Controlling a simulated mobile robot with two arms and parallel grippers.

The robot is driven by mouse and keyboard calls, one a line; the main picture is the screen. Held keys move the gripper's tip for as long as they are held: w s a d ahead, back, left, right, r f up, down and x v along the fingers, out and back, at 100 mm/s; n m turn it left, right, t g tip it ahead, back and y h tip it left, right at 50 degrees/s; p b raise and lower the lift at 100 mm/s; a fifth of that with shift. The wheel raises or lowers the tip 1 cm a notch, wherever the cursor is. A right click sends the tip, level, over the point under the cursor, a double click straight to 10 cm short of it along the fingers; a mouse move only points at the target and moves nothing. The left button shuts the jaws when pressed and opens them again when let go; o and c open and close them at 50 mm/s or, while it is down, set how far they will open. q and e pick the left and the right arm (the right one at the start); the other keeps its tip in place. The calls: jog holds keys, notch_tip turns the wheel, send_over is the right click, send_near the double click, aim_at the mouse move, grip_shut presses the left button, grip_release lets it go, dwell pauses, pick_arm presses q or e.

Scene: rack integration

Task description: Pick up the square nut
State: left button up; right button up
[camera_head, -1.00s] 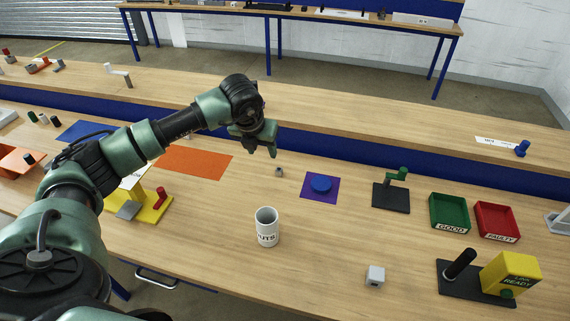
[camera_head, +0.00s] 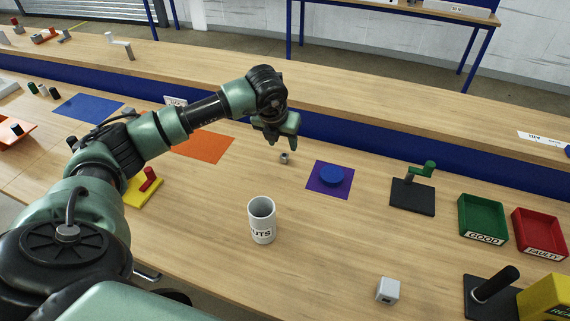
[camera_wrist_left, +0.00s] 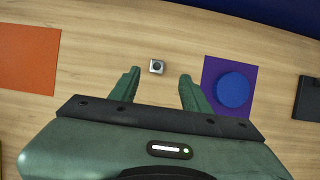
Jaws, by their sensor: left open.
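The square nut (camera_head: 284,158) is a small grey block lying on the wooden table, between the orange mat and the purple mat. In the left wrist view the nut (camera_wrist_left: 157,67) shows its dark round hole and lies just beyond the fingertips, about midway between them. My left gripper (camera_head: 275,139) is above the table, close to the nut and a little left of it in the head view. In the left wrist view the left gripper (camera_wrist_left: 158,74) has its two green fingers apart with nothing between them. My right gripper is not in view.
A white cup (camera_head: 262,222) labelled for nuts stands nearer. The purple mat (camera_head: 317,190) with a blue disc (camera_head: 332,177) is right of the nut, the orange mat (camera_head: 204,147) left. Green (camera_head: 482,220) and red (camera_head: 538,232) trays and a grey block (camera_head: 388,290) are farther right.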

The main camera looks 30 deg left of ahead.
aim_at(284, 155)
pick_arm(q)
jog(key=p+x, duration=0.1)
jog(key=x, duration=0.3)
jog(key=p+x, duration=0.1)
jog(key=x, duration=0.2)
jog(key=shift+s+a+f+p, duration=0.1)
jog(key=shift+s+a+p, duration=0.05)
jog(key=shift+s+p, duration=0.15)
jog(key=shift+w+f, duration=0.15)
jog(key=shift+f, duration=0.15)
grip_shut()
